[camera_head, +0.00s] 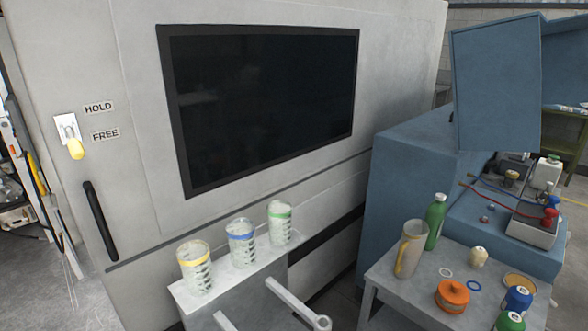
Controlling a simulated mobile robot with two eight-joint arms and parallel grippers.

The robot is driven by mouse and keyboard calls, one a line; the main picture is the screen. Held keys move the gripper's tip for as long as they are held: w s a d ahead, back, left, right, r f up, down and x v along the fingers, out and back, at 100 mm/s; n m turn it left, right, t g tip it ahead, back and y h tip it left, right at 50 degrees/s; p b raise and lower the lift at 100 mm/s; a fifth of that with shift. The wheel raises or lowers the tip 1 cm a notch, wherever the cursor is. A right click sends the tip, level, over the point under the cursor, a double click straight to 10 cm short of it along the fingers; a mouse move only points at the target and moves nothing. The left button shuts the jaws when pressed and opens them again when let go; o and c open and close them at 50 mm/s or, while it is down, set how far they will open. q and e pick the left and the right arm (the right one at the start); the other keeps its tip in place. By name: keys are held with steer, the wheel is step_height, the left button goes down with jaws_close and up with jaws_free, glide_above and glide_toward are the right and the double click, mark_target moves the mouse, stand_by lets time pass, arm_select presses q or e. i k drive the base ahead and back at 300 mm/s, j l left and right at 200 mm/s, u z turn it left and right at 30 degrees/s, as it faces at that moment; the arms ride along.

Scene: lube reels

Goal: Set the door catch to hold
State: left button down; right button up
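The door catch (68,130) is a small pale metal plate at the left edge of the large light-grey cabinet door. Its yellow knob (77,149) points down, at the lower end of the plate, and sits beside the FREE label (105,135). The HOLD label (99,107) is above, to the right of the plate's upper part. A black vertical door handle (100,221) is below the catch. Neither of my grippers is in view.
Three measuring cups with yellow (194,267), blue (241,243) and green (280,223) bands stand on a grey stand below the dark window (262,100). Pale bars (298,302) jut out from the stand. A grey bench (385,284) at right holds a jug, bottles and an orange container.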

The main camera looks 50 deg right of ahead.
mark_target(76, 149)
steer(key=z, duration=1.95)
steer(key=j, duration=1.55)
steer(key=j+z, duration=0.1)
steer(key=j, duration=1.45)
steer(key=k, duration=0.05)
